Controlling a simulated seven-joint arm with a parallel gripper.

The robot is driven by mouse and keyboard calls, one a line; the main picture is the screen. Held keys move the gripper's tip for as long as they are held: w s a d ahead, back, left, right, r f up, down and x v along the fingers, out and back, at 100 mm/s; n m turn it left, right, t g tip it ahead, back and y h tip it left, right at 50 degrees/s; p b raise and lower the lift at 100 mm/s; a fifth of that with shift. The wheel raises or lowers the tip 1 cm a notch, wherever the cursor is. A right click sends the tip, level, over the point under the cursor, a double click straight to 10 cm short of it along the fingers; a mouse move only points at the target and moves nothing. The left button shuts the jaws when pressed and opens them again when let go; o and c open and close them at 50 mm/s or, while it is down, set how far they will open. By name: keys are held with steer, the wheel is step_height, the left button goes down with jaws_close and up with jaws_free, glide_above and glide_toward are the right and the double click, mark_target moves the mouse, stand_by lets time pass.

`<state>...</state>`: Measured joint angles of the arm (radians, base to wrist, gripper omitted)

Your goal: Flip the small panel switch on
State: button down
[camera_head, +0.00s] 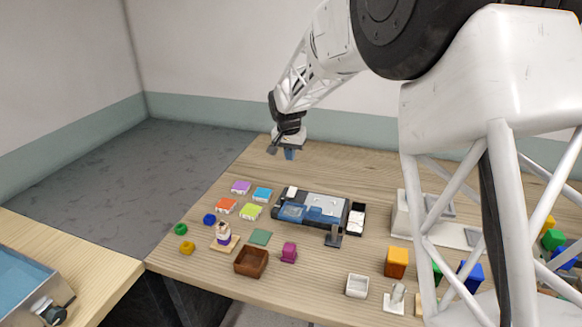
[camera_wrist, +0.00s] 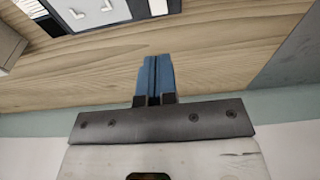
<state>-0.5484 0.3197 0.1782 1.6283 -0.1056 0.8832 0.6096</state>
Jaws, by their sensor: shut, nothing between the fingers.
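A small white plate with an upright grey-white lever (camera_head: 395,298) stands near the front edge of the table; it looks like the panel switch, but it is too small to tell which way the lever is set. My gripper (camera_head: 289,154) is far from it, above the back edge of the table at the upper middle. Its blue fingers also show in the wrist view (camera_wrist: 158,62), pressed together with nothing between them. The switch does not show clearly in the wrist view.
A dark blue-grey case (camera_head: 310,208) lies mid-table, with a dark stand (camera_head: 334,236) before it. Several coloured tiles and rings lie left. Bare wood surrounds the gripper.

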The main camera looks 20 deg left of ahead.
mark_target(293, 189)
steer(key=f, duration=0.4)
steer(key=w+f, duration=0.1)
steer(key=f, duration=0.4)
steer(key=w+f, duration=0.1)
steer(key=f, duration=0.3)
steer(key=shift+w+f, duration=0.1)
steer(key=shift+f, duration=0.1)
